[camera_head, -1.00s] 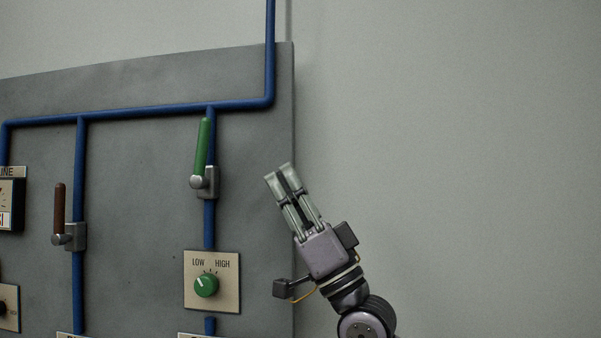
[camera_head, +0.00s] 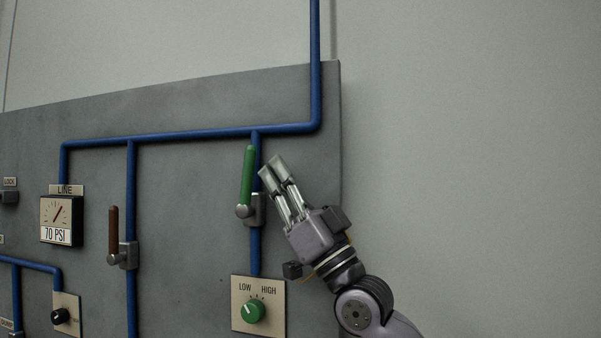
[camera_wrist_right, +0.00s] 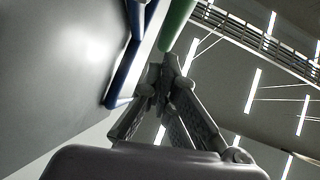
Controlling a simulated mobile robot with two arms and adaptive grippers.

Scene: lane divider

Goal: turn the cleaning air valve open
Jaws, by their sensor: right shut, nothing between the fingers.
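A green lever handle (camera_head: 247,176) stands upright, close to parallel with the blue pipe behind it, on a grey valve body (camera_head: 258,210). A dark red lever handle (camera_head: 114,229) also stands upright on another valve (camera_head: 128,256) to the left. No readable label tells which one is the cleaning air valve. My right gripper (camera_head: 271,168) is shut and empty, its fingertips just right of the green handle in the head view. In the right wrist view the fingertips (camera_wrist_right: 168,68) are together, with the green handle (camera_wrist_right: 177,24) just beyond them. Contact cannot be told. My left gripper is not in view.
Below the green valve is a plate (camera_head: 240,315) with a green LOW/HIGH knob (camera_head: 252,310). A LINE gauge (camera_head: 61,219) reads 70 PSI at left. Blue pipes (camera_head: 190,134) run over the grey panel (camera_head: 190,180). The wall (camera_head: 480,150) right of the panel is clear.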

